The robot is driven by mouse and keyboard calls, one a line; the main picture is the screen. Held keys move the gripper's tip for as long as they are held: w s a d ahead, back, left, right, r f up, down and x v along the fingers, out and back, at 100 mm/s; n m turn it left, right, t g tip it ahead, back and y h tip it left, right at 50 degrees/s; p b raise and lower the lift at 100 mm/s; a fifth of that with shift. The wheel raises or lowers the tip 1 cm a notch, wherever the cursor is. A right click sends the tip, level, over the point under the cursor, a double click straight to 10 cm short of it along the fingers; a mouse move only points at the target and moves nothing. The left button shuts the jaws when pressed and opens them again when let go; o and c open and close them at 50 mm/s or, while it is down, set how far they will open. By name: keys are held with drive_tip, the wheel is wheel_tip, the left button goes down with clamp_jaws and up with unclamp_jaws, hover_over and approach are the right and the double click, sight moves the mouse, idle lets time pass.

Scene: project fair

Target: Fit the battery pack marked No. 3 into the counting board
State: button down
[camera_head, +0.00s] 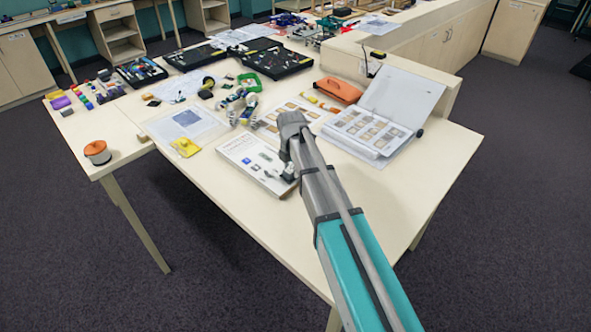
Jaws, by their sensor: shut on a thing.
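A pale flat board (233,158) with printed lettering and several small grey, blue and dark pieces on it lies near the front edge of the table; it looks like the counting board, but its markings are too small to read. My gripper (288,177) points down at the board's right end, low over or touching it. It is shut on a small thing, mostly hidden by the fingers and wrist. I cannot make out a No. 3 mark, nor tell whether the held thing touches the board.
An open binder (368,132) and an orange case (339,90) lie to the right. A yellow piece (185,147) on a sheet lies to the left. Black trays (277,61) stand behind. An orange-lidded pot (97,152) stands far left. Bare table (395,190) is free at the right front.

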drive_tip(key=shift+f, duration=0.1)
drive_tip(key=shift+c, duration=0.8)
unclamp_jaws()
drive_tip(key=shift+o, duration=0.8)
drive_tip(key=shift+r+p, duration=3.5)
drive_tip(key=shift+r, duration=0.05)
